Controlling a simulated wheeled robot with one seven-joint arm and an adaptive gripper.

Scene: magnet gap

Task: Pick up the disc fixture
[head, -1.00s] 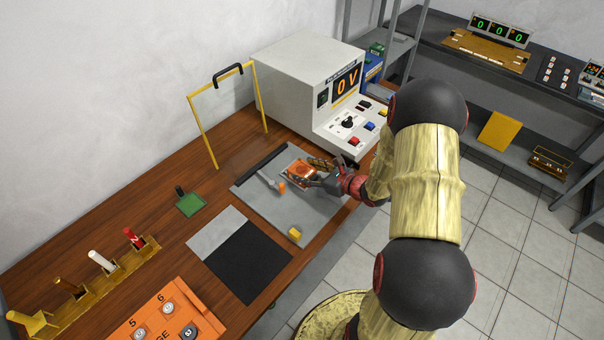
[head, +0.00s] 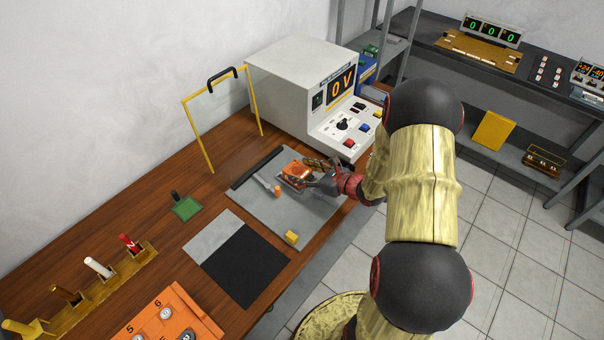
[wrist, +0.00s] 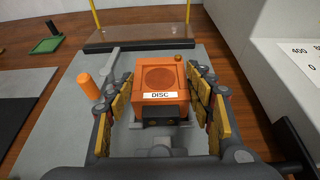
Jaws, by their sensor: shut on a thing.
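In the head view the fixture (head: 297,172) is over the grey mat (head: 262,208). My gripper (wrist: 163,105) is shut on it, with a gold-padded finger at each side. My gripper also shows at the fixture's right in the head view (head: 316,176). The fingers partly hide the fixture in the head view. I cannot tell whether its underside touches the mat.
A grey lever with an orange handle (wrist: 88,87) lies just left of the fixture. The white power supply (head: 305,85) reading "0 V" stands behind. A yellow block (head: 291,237) is on the mat's front. A yellow frame (head: 197,135) stands at the back left.

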